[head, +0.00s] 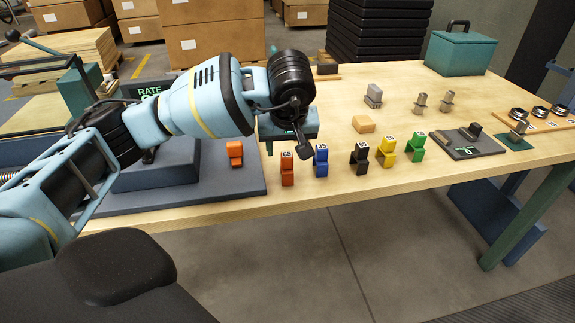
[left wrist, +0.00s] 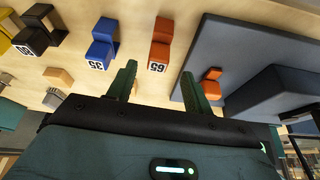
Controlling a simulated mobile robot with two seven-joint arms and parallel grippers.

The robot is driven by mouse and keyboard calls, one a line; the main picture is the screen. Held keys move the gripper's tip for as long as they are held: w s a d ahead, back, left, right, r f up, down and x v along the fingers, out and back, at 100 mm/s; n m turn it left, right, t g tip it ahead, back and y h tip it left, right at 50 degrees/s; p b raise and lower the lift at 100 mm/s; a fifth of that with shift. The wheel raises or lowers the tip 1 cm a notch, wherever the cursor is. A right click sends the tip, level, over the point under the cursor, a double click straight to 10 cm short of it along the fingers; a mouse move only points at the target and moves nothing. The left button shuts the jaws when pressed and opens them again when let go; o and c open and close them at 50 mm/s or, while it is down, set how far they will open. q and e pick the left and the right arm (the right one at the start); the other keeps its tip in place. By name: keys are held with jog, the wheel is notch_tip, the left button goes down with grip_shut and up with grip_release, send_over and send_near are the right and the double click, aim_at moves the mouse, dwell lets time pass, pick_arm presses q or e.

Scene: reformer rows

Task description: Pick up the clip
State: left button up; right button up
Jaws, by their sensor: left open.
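Several blocky, notched clip-like pieces stand in a row near the table's front edge: orange-red (head: 287,171), blue (head: 321,161), black (head: 359,158), yellow (head: 387,152) and green (head: 416,147). Each has a white number label. Another orange piece (head: 235,153) without a visible label is on the grey mat. My left gripper (head: 304,143) is above the row, over the orange-red and blue pieces. In the left wrist view its fingers (left wrist: 160,85) are apart and empty, with the orange-red piece (left wrist: 160,42) beyond the gap and the blue one (left wrist: 103,45) beside it. My right gripper is not in view.
The grey mat (head: 200,193) with a raised block fills the table's left part. A wooden block (head: 363,124), metal pieces (head: 421,103) and a dark plate (head: 468,143) lie to the right. A green toolbox (head: 460,54) stands at the back right. The front edge is close to the row.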

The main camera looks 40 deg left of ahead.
aim_at(287, 153)
pick_arm(q)
jog(key=shift+d+x, duration=0.1)
jog(key=shift+x, duration=1.55)
jog(key=shift+d+x, duration=0.15)
jog(key=shift+x, duration=1.45)
jog(key=c, duration=1)
jog(key=shift+c, duration=0.2)
jog(key=shift+r, duration=0.9)
jog(key=shift+v, duration=0.95)
jog(key=s+d, duration=0.2)
jog(key=s, duration=0.5)
jog(key=s+d+r, duration=0.1)
jog(key=s+d, duration=0.1)
jog(key=s, duration=0.5)
jog(key=shift+s+d+r+b, duration=0.2)
jog(key=shift+s+d+b, duration=0.1)
jog(key=shift+b, duration=0.1)
